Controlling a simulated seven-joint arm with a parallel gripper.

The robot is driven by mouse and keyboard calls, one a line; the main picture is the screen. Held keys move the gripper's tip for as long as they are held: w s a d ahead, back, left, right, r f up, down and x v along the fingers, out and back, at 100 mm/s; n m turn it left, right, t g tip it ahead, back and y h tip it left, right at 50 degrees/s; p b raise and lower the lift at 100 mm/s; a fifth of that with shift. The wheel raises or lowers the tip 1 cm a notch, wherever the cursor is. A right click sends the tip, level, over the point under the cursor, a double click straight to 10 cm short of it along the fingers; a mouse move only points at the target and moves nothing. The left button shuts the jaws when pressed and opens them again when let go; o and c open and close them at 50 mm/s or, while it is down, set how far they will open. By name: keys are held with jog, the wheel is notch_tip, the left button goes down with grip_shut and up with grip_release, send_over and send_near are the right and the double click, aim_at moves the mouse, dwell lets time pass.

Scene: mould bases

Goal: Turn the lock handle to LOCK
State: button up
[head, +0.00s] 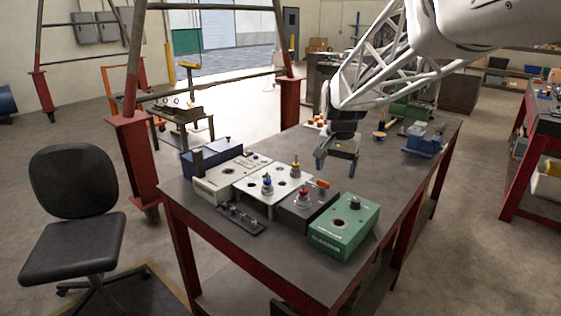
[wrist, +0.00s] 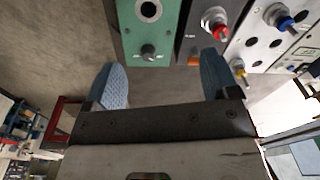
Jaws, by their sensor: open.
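My gripper (head: 337,163) is open and empty above the table, beyond the back edge of the row of mould bases; both blue fingers show in the wrist view (wrist: 160,62). An orange handle (head: 322,183) stands at the back of a dark grey base (head: 298,217). In the wrist view part of the orange handle (wrist: 194,61) shows beside the right finger. The dark base also carries a red knob (head: 303,193). A green base (head: 359,233) beside it has a black knob (head: 354,202). I cannot read a LOCK mark or tell which part is the lock handle.
A silver base (head: 256,189) with blue and yellow knobs, a beige base (head: 213,190) and a dark blue box (head: 205,159) continue the row leftward. A black peg strip (head: 240,219) lies in front. A blue vise-like device (head: 425,144) stands far right. The tabletop behind the green base is clear.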

aim_at(323, 181)
jog(key=w+f+m, duration=0.1)
jog(key=w+f, duration=0.1)
jog(key=w, duration=0.4)
jog(key=w+d+f+m, duration=0.1)
jog(key=w+f, duration=0.1)
jog(key=w, duration=0.3)
jog(key=w+f+m+g, duration=0.1)
jog(key=w+f, duration=0.1)
jog(key=w, duration=0.4)
jog(key=shift+w+d+f, duration=0.2)
jog(key=shift+w+f, duration=0.15)
jog(key=shift+f, duration=0.05)
jog(key=shift+f, duration=3.9)
jog(key=c, duration=0.9)
